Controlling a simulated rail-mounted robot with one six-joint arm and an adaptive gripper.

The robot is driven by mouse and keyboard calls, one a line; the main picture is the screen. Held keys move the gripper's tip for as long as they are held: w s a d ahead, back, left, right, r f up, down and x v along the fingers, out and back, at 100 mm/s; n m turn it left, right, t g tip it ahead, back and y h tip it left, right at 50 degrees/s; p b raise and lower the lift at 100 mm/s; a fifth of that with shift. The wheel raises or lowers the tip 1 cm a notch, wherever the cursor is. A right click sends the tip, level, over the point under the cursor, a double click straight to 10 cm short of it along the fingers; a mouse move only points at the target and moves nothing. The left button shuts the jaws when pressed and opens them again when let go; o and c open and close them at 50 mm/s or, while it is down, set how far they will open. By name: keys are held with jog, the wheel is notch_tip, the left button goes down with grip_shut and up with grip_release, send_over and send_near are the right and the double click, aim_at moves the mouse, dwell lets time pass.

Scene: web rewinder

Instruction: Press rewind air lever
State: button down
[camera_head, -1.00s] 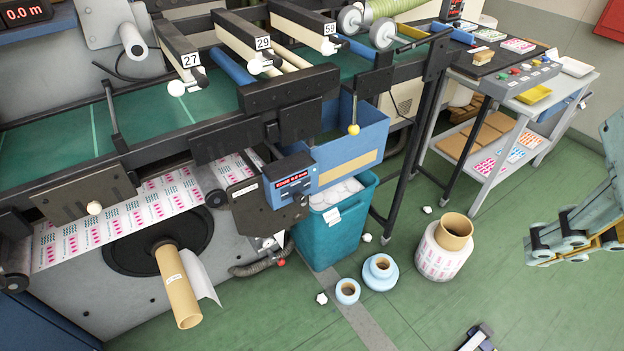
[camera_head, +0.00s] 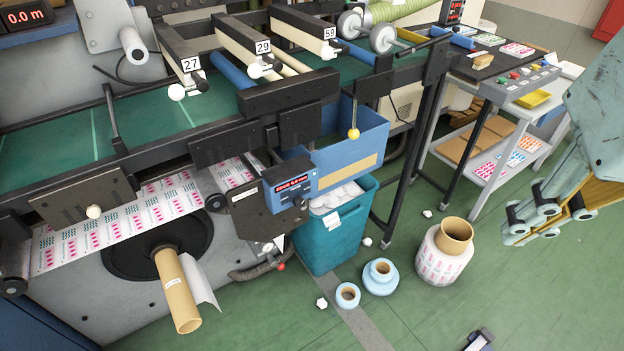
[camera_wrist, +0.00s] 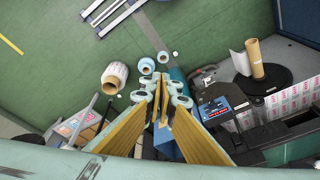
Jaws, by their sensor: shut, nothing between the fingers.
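A yellow ball-ended rod (camera_head: 353,133) hangs in front of the blue box. No label shows which is the air lever. My gripper (camera_head: 530,222) is at the right of the head view, well to the right of both and touching nothing visible. In the wrist view my gripper (camera_wrist: 163,95) has its fingers together and empty, pointing toward the floor and machine front.
A teal waste bin (camera_head: 335,230) stands under the blue box (camera_head: 350,150). A grey cart (camera_head: 500,140) is behind at the right. A red display box (camera_head: 290,185) juts from the machine front.

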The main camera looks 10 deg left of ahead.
jog(key=w+a+f+n+g+y+b, duration=0.15)
jog(key=w+a+f, duration=0.25)
jog(key=w, duration=0.7)
jog(key=w+a+f+n+g+y+p, duration=0.1)
jog(key=w+a+f+y, duration=0.3)
jog(key=w, duration=0.7)
jog(key=w+a+f+n+g+y+b, duration=0.15)
jog(key=w+a+f, duration=0.3)
jog(key=w, duration=0.75)
jog(key=w+f+t+y, duration=0.1)
jog(key=w+f+y, duration=0.2)
jog(key=w+f, duration=1)
jog(key=w+f+t+y, duration=0.1)
jog(key=w+f+y, duration=0.1)
jog(key=w+f, duration=1.05)
jog(key=a+f+m+t+y+b, duration=0.1)
jog(key=a+f+t+b, duration=0.15)
jog(key=f, duration=2.55)
jog(key=s+a+f, duration=0.5)
jog(key=f, duration=0.3)
jog(key=s+a+f+m, duration=0.1)
jog(key=s+a+f, duration=0.4)
jog(key=f, duration=0.4)
jog(key=s+a+f, duration=0.5)
jog(key=a+f, duration=0.1)
jog(key=f, duration=0.2)
jog(key=shift+a+f+b, duration=0.2)
jog(key=shift+a+b, duration=0.05)
jog(key=shift+b, duration=0.2)
